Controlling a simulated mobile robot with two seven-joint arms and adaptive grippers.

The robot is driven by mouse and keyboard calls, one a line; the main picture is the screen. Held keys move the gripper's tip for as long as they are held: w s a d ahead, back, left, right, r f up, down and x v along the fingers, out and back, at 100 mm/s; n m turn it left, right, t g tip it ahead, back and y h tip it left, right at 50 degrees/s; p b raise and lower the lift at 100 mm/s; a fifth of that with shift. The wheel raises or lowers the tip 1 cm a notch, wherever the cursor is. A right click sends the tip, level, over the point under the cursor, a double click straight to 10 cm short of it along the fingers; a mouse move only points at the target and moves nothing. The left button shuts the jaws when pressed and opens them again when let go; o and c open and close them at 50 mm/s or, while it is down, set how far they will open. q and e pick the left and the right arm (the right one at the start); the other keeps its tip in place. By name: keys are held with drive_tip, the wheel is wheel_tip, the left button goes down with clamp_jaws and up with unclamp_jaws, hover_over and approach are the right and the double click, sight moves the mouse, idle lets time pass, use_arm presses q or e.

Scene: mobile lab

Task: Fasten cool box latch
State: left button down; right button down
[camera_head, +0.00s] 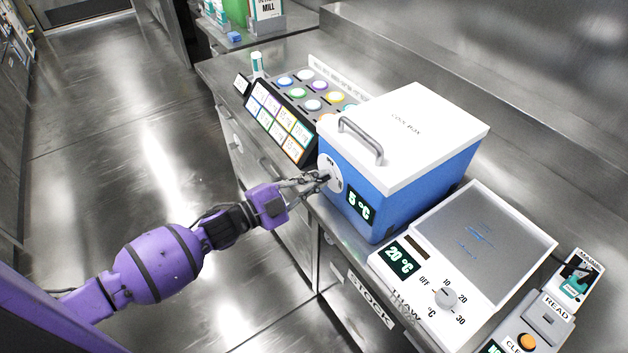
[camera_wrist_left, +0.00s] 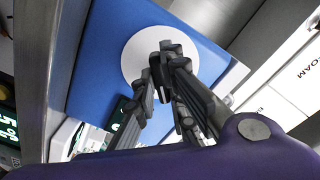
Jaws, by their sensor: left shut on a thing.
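The cool box (camera_head: 375,190) is a blue box with a white lid (camera_head: 420,130), which lies closed on top and carries a grey handle (camera_head: 361,140). Its front has a round white latch dial (camera_head: 329,173) and a display reading 5 °C. My left gripper (camera_head: 322,180) is at the dial, shut on the latch knob at its middle. In the left wrist view the fingers (camera_wrist_left: 168,62) close in front of the white disc (camera_wrist_left: 150,52) on the blue face. The fingers hide most of the knob, so its turn angle cannot be told. My right gripper is not in view.
A thaw plate unit (camera_head: 480,245) reading 20 °C stands right of the box. A rack of coloured round lids (camera_head: 313,88) with a label board (camera_head: 280,121) stands to its left. A button panel (camera_head: 530,330) is at the lower right. The floor at left is clear.

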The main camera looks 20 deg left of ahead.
use_arm(q)
drive_tip(key=shift+m+b, duration=0.35)
drive_tip(key=shift+m, duration=3.85)
drive_tip(key=c, duration=1.8)
unclamp_jaws()
drive_tip(key=v, duration=1.2)
drive_tip(key=shift+a, duration=0.1)
